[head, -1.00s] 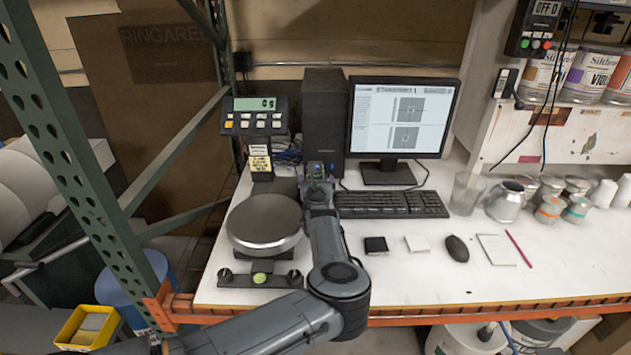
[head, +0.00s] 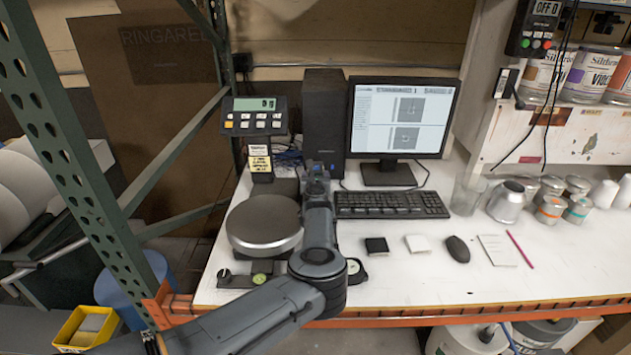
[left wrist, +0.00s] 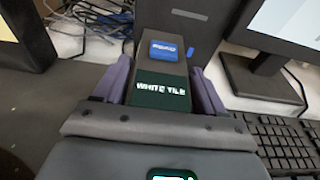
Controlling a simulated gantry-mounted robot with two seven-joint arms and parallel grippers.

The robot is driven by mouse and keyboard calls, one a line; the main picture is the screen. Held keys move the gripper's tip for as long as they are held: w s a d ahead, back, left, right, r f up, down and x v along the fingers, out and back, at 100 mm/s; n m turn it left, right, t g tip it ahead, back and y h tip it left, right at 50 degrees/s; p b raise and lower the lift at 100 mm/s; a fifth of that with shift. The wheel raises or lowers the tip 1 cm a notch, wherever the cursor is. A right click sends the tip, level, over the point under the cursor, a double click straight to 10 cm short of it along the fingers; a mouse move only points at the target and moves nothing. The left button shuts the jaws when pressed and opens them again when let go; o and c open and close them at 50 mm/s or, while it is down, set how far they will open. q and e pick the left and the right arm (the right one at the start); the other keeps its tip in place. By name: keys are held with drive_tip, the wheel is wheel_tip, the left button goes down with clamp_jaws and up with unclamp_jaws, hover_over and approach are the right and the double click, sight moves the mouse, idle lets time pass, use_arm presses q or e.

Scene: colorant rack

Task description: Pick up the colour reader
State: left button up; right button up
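The colour reader (left wrist: 161,68) is a dark upright-looking device with a blue label and a dark green panel reading "WHITE TILE", seen in the left wrist view. My left gripper (left wrist: 163,85) has a finger along each side of it, with no clear gap, and looks shut on it. In the head view my left gripper (head: 316,172) is in front of the black computer tower, at the left end of the keyboard. The reader is small and partly hidden there. I cannot tell whether its base touches the table. My right gripper is not in view.
A scale with a round metal pan (head: 264,224) stands just left of my arm. The keyboard (head: 390,204) and monitor (head: 402,118) are to the right. A black square (head: 376,245), white tile (head: 417,243) and mouse (head: 457,249) lie in front. Metal cups (head: 505,201) stand farther right.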

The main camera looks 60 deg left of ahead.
use_arm(q)
drive_tip(key=c, duration=0.7)
drive_tip(key=shift+r, duration=0.15)
drive_tip(key=shift+c, duration=0.3)
